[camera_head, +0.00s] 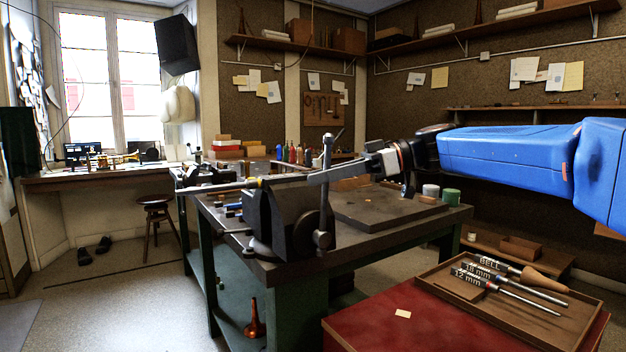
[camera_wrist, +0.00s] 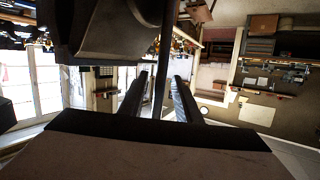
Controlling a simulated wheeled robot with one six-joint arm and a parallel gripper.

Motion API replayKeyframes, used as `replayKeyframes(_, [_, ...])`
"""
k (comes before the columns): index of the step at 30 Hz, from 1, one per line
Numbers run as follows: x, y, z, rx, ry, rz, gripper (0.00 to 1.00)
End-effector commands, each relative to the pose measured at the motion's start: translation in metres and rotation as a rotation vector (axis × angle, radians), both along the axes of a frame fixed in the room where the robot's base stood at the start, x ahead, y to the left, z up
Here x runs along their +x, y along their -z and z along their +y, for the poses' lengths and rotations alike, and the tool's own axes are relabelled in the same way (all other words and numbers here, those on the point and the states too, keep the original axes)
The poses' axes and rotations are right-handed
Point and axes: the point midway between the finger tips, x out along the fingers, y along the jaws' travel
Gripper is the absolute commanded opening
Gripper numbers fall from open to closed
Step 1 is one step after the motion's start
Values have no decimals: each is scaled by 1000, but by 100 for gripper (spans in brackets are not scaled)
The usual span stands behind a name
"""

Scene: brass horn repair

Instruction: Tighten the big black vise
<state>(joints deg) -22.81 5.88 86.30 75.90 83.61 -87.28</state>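The big black vise (camera_head: 285,214) stands on the near corner of the dark workbench (camera_head: 350,247). Its steel handle bar (camera_head: 327,160) is upright at the vise's right side, with a round knob at the top. My gripper (camera_head: 312,180) reaches in from the right at the height of the bar's upper part. In the wrist view my gripper (camera_wrist: 160,78) has its two fingers apart, with the bar (camera_wrist: 166,50) running between them and a gap on each side. Contact with the bar does not show. The vise body (camera_wrist: 110,30) fills the upper left there.
A grey rod (camera_head: 222,187) sticks out left from the vise jaws. At lower right a wooden tray (camera_head: 565,327) with labelled tools lies on a red-topped surface (camera_head: 385,325). White and green cans (camera_head: 452,196) stand on the bench. Floor at left is open, with a stool (camera_head: 155,202).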

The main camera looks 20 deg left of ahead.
Motion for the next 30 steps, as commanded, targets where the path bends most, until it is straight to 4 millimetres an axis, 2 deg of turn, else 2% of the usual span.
replayKeyframes(3, [8,-6,-23,0,4,-1,30])
replayKeyframes(18, [34,-29,-113,-1,4,0,30])
replayKeyframes(24, [40,-34,-133,-1,1,0,30])
replayKeyframes(30, [41,-36,-139,-1,1,0,30])
